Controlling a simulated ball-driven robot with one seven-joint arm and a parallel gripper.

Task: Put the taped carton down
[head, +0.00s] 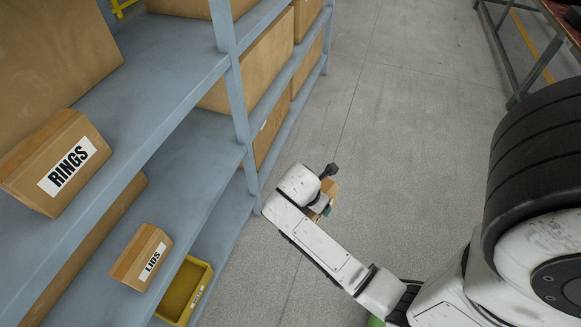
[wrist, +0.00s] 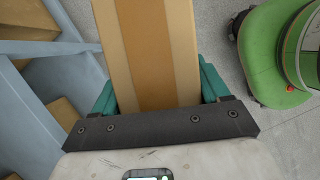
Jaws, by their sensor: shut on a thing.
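The taped carton (wrist: 150,45) is brown with a darker tape strip along its middle. In the wrist view it sits between the two teal fingers of my gripper (wrist: 158,85), which are shut on its sides. In the head view only a small part of the carton (head: 331,187) shows past my wrist. My gripper (head: 322,205) is mostly hidden there behind my arm. It is just right of the shelf rack's front post, above the grey floor. The carton's far end runs out of the wrist view.
A blue-grey shelf rack (head: 176,107) fills the left. It holds a RINGS carton (head: 98,148), a LIDS carton (head: 134,246), a yellow bin (head: 181,283) and large boxes. The floor (head: 400,130) is clear beyond my arm. A table (head: 556,42) stands at the upper right.

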